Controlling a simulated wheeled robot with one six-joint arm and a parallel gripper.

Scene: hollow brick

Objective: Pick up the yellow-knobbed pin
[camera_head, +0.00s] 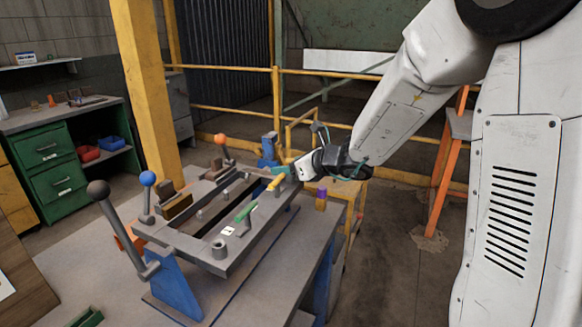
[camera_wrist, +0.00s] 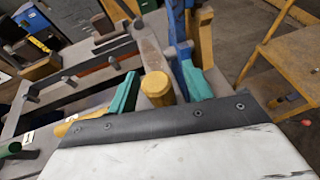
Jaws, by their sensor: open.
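The yellow-knobbed pin (camera_wrist: 157,86) shows its round yellow knob in the wrist view, between the two teal fingers of my gripper (camera_wrist: 158,62). The fingers are apart, one on each side of the knob. I cannot tell whether either finger touches it. The pin's lower part is hidden by my gripper's body. In the head view my gripper (camera_head: 283,171) is at the far right end of the grey fixture (camera_head: 215,264), and I cannot clearly make out the pin there.
A yellow handle (camera_head: 276,182) and a green handle (camera_head: 246,212) lie along the fixture's near side. A blue upright (camera_head: 268,149) stands close behind my gripper. A purple-topped yellow piece (camera_head: 321,195) is nearby. Ball-topped levers (camera_head: 148,180) rise at the left. Yellow railings (camera_head: 330,73) stand behind.

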